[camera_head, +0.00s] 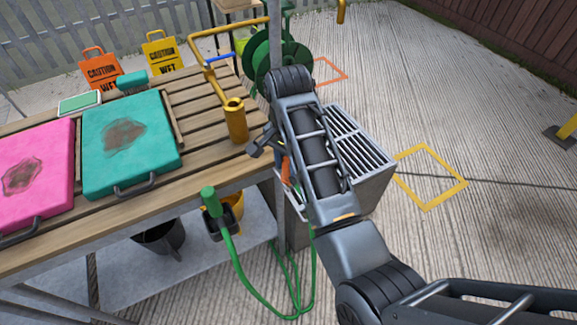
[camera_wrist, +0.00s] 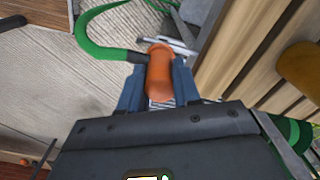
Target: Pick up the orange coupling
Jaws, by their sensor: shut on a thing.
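The orange coupling (camera_wrist: 160,72) is a short rounded cylinder between the two blue fingers of my gripper (camera_wrist: 158,88) in the wrist view. The fingers press on it from both sides, and its lower part is hidden by the gripper body. In the head view only a sliver of the orange coupling (camera_head: 286,171) shows beside my arm, by the table's right end and the grated box. My gripper is mostly hidden there behind my arm. A green hose (camera_wrist: 98,40) ends beside the coupling in the wrist view; I cannot tell whether they are joined.
The slatted wooden table (camera_head: 205,118) carries a pink pad (camera_head: 40,150), a teal pad (camera_head: 150,165) and a brass pipe stand (camera_head: 236,125). A grey grated box (camera_head: 365,150) stands at its right end. A green hose (camera_head: 240,285) loops below.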

